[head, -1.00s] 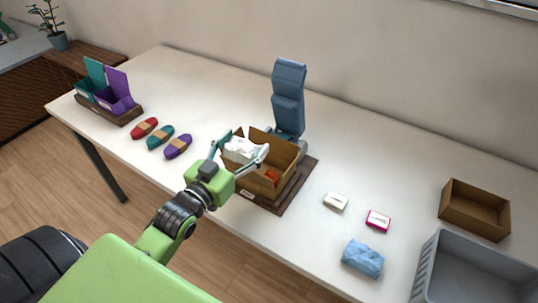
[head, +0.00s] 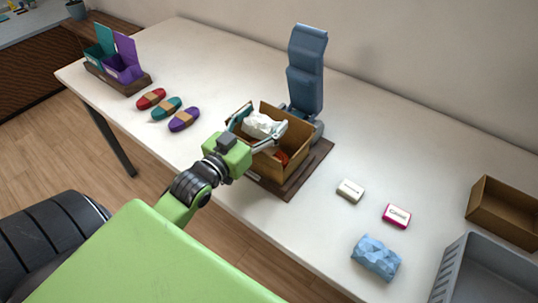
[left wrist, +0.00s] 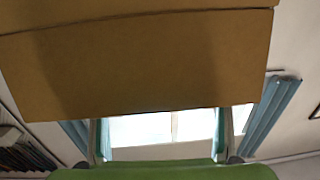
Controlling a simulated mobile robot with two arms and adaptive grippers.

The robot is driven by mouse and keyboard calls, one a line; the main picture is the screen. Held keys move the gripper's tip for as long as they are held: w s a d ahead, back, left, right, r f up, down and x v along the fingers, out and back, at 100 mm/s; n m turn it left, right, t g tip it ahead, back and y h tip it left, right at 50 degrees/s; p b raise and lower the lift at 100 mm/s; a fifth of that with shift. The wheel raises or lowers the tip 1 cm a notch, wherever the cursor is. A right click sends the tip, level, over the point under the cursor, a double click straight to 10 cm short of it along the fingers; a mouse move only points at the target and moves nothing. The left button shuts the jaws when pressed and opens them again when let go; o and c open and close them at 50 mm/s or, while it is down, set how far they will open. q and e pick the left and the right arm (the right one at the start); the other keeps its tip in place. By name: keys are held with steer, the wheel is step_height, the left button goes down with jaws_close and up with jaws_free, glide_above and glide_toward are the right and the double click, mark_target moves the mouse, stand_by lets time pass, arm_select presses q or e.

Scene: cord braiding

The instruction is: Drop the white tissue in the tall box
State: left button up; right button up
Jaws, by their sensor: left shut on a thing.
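The white tissue (head: 258,123) is a crumpled white bundle held between the fingers of my left gripper (head: 263,130), which is shut on it. The gripper is at the open top of a cardboard box (head: 298,143), near its left and back sides. I cannot tell if the tissue touches the box. An orange-red item (head: 282,156) lies inside the box. In the left wrist view, a brown cardboard wall (left wrist: 140,65) fills most of the picture and the tissue cannot be made out for certain. My right gripper is not in view.
The box stands on a dark wooden base (head: 310,167) with a blue-grey upright stand (head: 306,75) behind. A white box (head: 350,191), a pink-edged box (head: 397,215), a blue packet (head: 376,257), an open brown box (head: 505,208) and a grey bin (head: 485,270) are to the right.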

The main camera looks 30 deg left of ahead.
arm_select(q)
steer(key=shift+f, duration=0.25)
steer(key=o, duration=0.8)
steer(key=shift+s, duration=0.5)
steer(key=s, duration=1.1)
steer(key=shift+a, duration=0.15)
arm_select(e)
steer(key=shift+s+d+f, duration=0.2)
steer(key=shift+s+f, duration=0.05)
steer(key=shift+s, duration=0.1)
